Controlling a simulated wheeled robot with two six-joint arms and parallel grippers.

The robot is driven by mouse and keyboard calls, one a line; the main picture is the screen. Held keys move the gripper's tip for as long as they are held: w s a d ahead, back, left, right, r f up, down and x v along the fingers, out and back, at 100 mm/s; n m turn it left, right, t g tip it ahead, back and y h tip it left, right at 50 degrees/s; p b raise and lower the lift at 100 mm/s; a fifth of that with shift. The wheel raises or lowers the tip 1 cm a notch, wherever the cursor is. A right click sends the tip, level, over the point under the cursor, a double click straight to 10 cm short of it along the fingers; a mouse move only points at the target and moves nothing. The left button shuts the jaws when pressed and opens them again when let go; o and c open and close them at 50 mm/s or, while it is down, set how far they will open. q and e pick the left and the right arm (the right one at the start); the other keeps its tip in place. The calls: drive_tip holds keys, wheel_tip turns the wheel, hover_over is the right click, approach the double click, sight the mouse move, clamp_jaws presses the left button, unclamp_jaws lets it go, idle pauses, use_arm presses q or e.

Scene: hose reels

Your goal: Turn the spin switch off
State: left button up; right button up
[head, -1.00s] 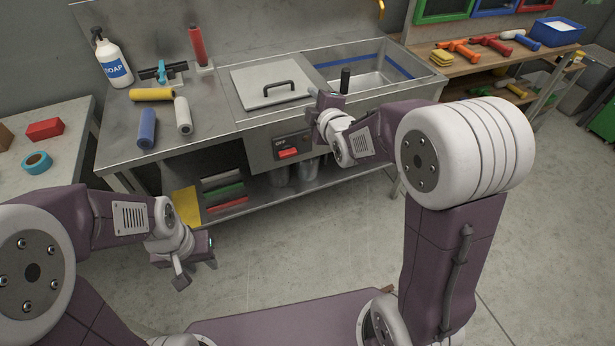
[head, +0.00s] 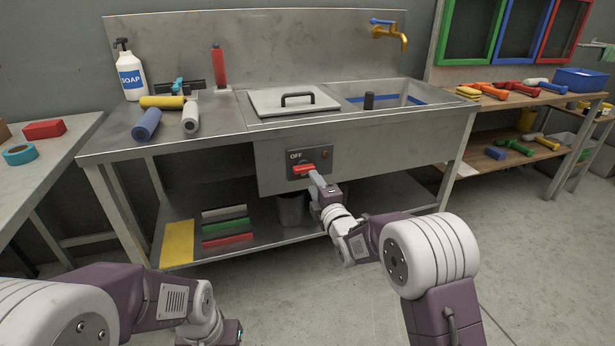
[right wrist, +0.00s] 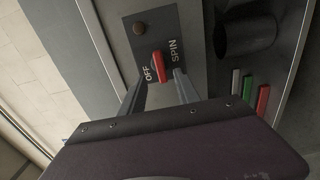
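The red spin switch (head: 304,169) sits on a dark panel on the sink unit's front, with OFF readable at its upper left. The right wrist view shows the red handle (right wrist: 159,66) lying between the words OFF and SPIN. In the head view the handle lies roughly level. My right gripper (head: 315,176) is at the switch; in the right wrist view its two fingers (right wrist: 160,84) are apart with the handle's near end between their tips. I cannot tell whether they touch it. My left gripper (head: 228,337) is low at the bottom edge, its fingers largely cut off.
The steel sink unit (head: 225,135) carries a lid (head: 294,100), a soap bottle (head: 130,75) and rollers. A dark bin (head: 291,210) stands on the lower shelf, close below the switch. The floor in front is clear.

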sight(306, 171)
drive_tip(key=b+x, duration=0.2)
drive_tip(key=x, duration=0.4)
drive_tip(key=shift+w+f, duration=0.15)
drive_tip(key=shift+w+a, duration=0.2)
drive_tip(key=shift+w, duration=0.35)
clamp_jaws()
